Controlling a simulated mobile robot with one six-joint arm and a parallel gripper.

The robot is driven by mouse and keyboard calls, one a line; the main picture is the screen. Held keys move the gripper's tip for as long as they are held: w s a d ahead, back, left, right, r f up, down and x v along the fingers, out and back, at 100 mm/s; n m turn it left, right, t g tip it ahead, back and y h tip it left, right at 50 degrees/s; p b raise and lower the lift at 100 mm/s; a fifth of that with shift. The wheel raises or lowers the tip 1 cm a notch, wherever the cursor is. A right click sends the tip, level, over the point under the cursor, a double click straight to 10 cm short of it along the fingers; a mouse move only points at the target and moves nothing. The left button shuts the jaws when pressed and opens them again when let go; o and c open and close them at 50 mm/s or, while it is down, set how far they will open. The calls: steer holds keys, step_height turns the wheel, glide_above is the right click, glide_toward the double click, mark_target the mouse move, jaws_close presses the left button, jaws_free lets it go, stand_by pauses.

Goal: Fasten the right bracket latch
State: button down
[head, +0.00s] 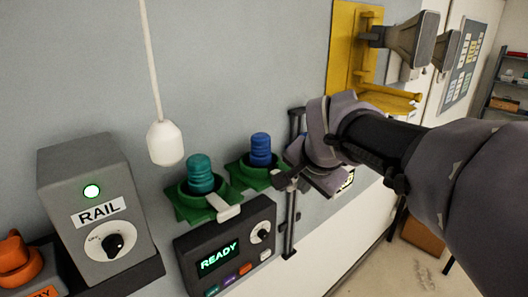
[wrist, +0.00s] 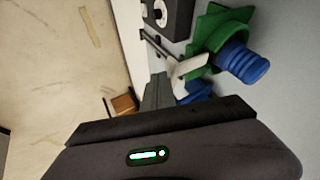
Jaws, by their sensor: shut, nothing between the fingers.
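The right green bracket (head: 254,171) is on the wall and holds a blue ribbed piece (head: 260,149) upright. In the wrist view the same bracket (wrist: 214,34) and blue piece (wrist: 243,62) show at upper right. Its white latch (wrist: 190,73) lies at the bracket's edge, close to my gripper's fingers (wrist: 158,90). I cannot tell whether they touch or whether the latch is fully closed. In the head view my gripper (head: 287,181) is shut and empty, just right of the bracket, and partly hides the latch area.
The left green bracket (head: 183,203) holds a teal piece (head: 200,174), with a white latch (head: 228,212) at its front. A dark READY panel (head: 226,247) sits below. A vertical rail (head: 290,232) stands close to my gripper. A white pendant (head: 165,143) hangs at left.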

stand_by(0.3)
steer(key=shift+w+a+b, duration=0.3)
steer(key=shift+w+a, duration=0.4)
steer(key=shift+w, duration=0.15)
